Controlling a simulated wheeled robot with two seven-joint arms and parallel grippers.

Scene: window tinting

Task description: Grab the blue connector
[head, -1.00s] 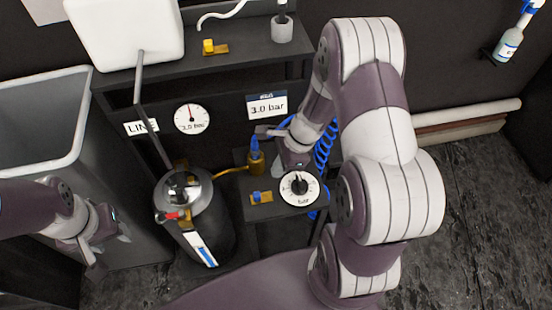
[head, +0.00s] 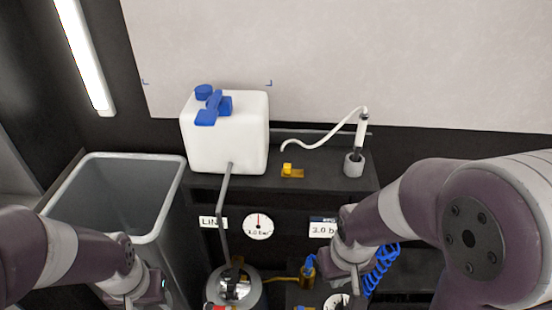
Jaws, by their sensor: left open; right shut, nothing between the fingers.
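A small blue connector (head: 308,264) stands upright on a brass fitting (head: 307,280) at the bottom of the head view. A coiled blue hose (head: 380,268) hangs to its right, partly behind my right arm. My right gripper (head: 354,288) is just right of the blue connector, above the dial (head: 338,301), with a visible gap between them. It is shut and holds nothing. My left gripper (head: 130,299) is open and empty at the lower left, in front of the grey bin, partly cut off by the frame's bottom edge.
A white tank (head: 225,145) with blue cap and handle stands on the shelf (head: 325,185), beside a yellow-knobbed valve (head: 288,170) and a white wand in a holder (head: 354,165). A round gauge (head: 258,227), a metal canister (head: 236,288) and a grey bin (head: 70,195) are nearby.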

